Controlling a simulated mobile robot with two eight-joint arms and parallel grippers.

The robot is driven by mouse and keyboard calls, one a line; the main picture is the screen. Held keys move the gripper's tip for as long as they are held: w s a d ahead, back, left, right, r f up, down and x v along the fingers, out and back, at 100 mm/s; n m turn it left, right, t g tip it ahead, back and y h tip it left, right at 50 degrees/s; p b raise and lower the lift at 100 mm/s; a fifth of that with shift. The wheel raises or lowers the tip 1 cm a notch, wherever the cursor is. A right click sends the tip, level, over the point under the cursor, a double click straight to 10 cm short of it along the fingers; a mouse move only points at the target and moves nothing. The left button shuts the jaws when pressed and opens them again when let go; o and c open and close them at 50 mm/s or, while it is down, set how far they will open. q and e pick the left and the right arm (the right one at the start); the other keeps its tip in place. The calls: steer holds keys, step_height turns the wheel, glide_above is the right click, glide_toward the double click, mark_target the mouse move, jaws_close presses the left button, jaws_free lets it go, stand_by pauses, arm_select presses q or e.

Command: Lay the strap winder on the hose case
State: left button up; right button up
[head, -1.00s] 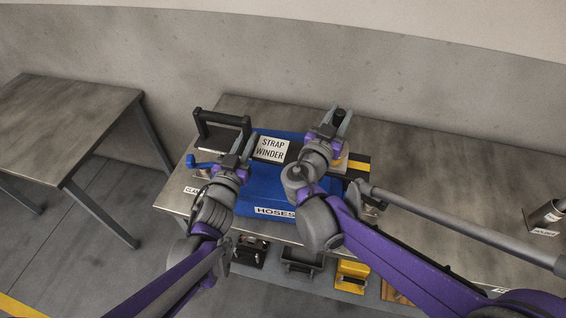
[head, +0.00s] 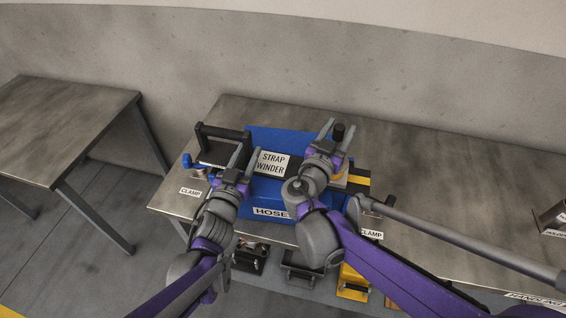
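The strap winder (head: 272,163) is a dark, long body with a white label and a yellow-black striped right end. It lies across the blue hose case (head: 290,137), whose blue shows behind and in front of it. A black bar handle (head: 222,132) stands at its left end and a black knob (head: 338,131) at its right. My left gripper (head: 241,151) is at the right end of the bar handle, its fingers apart. My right gripper (head: 336,130) has its fingers spread on either side of the knob. The arms hide parts of the winder and case front.
The case stands on a grey bench (head: 420,175) with clamp labels (head: 190,192) at its front. Several tools sit on a lower shelf, among them a yellow one (head: 352,283). A metal cylinder (head: 552,216) stands at far right. Another table (head: 60,125) at left is bare.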

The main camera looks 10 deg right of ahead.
arm_select(q)
steer(key=shift+o, duration=0.2)
arm_select(e)
steer(key=shift+o, duration=0.2)
steer(key=shift+s+a, duration=0.15)
arm_select(q)
steer(key=v, duration=1.2)
arm_select(e)
steer(key=v, duration=1.1)
steer(key=shift+s, duration=0.3)
steer(key=shift+a, duration=0.1)
